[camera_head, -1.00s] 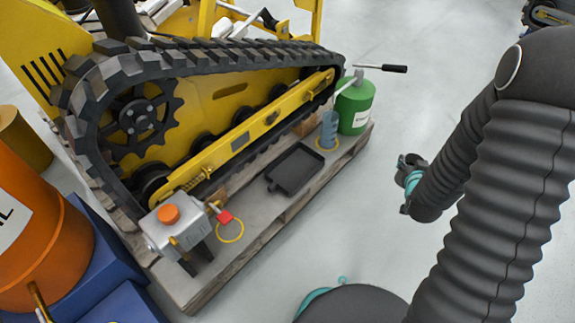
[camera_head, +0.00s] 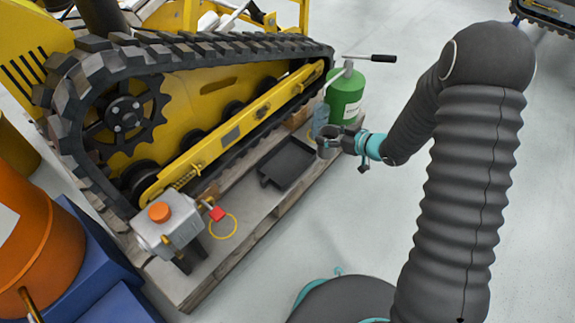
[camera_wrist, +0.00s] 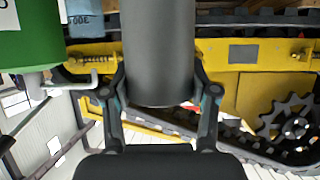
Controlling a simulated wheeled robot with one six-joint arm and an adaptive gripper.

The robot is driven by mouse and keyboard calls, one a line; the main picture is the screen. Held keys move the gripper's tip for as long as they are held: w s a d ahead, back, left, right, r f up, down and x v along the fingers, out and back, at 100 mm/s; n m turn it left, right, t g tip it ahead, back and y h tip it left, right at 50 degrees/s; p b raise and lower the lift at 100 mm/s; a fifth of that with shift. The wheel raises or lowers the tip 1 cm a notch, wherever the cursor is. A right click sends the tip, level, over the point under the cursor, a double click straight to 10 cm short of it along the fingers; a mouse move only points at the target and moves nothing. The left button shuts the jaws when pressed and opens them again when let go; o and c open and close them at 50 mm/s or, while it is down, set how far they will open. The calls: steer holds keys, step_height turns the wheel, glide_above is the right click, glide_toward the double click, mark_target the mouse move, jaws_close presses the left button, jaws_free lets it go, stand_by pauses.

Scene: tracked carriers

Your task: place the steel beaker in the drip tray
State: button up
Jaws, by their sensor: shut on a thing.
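The steel beaker (camera_wrist: 158,50) is a plain grey cylinder filling the middle of the wrist view between my two fingers. It also shows small in the head view (camera_head: 327,150). My gripper (camera_head: 338,141) is shut on it, over the pallet's far right edge, just right of the drip tray. The drip tray (camera_head: 287,165) is a shallow, black, empty rectangle with a spout at its near left corner, lying on the pallet. The beaker appears to be held above the pallet; its height is hard to judge. The tray is not clearly seen in the wrist view.
A blue cylinder (camera_head: 320,117) and a green canister (camera_head: 346,95) with a black-handled lever stand close behind my gripper. The yellow tracked carrier (camera_head: 210,110) borders the tray on the left. A grey box with an orange button (camera_head: 168,232) sits at the pallet's near end.

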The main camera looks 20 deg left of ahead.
steer(key=shift+s+a+f+n+g, duration=0.2)
steer(key=shift+a+n+g, duration=0.2)
steer(key=shift+a, duration=0.1)
steer(key=shift+w+a+f+b, duration=0.45)
steer(key=shift+a+f, duration=1.35)
steer(key=shift+a, duration=0.05)
steer(key=shift+w+a+f+b, duration=0.5)
steer(key=shift+a+f, duration=1.35)
steer(key=shift+a, duration=0.05)
steer(key=shift+w+a+f+b, duration=0.45)
steer(key=shift+a+f, duration=1.35)
steer(key=shift+a, duration=0.05)
steer(key=shift+f, duration=0.2)
steer(key=o, duration=1.5)
steer(key=shift+c, duration=0.2)
